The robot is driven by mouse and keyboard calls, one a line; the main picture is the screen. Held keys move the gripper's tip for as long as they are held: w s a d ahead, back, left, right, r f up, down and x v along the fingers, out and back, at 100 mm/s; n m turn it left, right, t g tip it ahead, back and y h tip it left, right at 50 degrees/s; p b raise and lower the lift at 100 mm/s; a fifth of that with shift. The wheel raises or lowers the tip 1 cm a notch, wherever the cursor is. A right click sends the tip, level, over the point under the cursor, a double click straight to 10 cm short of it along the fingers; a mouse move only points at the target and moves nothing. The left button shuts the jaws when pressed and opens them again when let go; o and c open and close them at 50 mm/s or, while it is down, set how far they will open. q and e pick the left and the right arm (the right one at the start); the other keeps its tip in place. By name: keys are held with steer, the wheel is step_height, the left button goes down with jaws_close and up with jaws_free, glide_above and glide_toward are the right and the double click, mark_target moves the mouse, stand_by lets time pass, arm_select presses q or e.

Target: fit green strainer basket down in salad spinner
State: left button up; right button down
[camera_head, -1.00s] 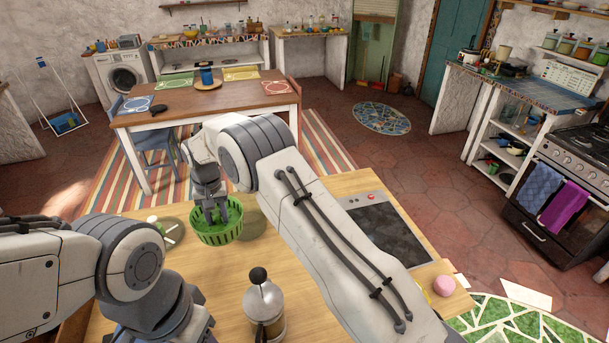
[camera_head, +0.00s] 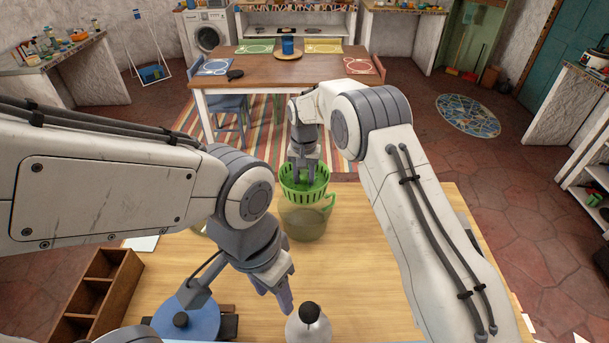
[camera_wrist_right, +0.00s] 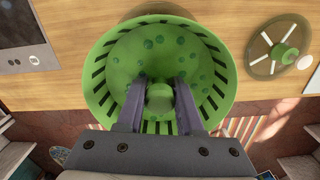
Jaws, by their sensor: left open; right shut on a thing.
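The green strainer basket (camera_head: 304,193) is slotted and upright. My right gripper (camera_head: 304,180) reaches into it from above; the right wrist view shows its fingers (camera_wrist_right: 160,95) shut on the green post (camera_wrist_right: 160,97) at the basket's middle. The clear salad spinner bowl (camera_head: 304,225), with a green handle, stands on the counter. The basket is at or just above its rim in the head view; I cannot tell whether they touch. The spinner's round lid (camera_wrist_right: 262,62) with a green knob lies beside it. My left gripper (camera_head: 280,297) is open and empty above the counter's front.
A coffee press (camera_head: 308,328) stands at the front edge. A blue lid or pot (camera_head: 190,322) with a black knob and a wooden compartment box (camera_head: 105,285) are at the front left. The counter right of the bowl (camera_head: 365,265) is clear.

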mark_target(305, 189)
steer(key=shift+f+b, duration=0.3)
steer(key=shift+f, duration=0.1)
steer(key=shift+w+d+f+b, duration=0.1)
steer(key=shift+d+f+b, duration=0.1)
steer(key=shift+f+b, duration=0.45)
steer(key=shift+a+f+b, duration=0.1)
steer(key=shift+f+b, duration=0.75)
steer(key=shift+f, duration=0.9)
steer(key=shift+s, duration=0.2)
steer(key=shift+f+b, duration=2.6)
steer(key=shift+f, duration=1.6)
stand_by(0.8)
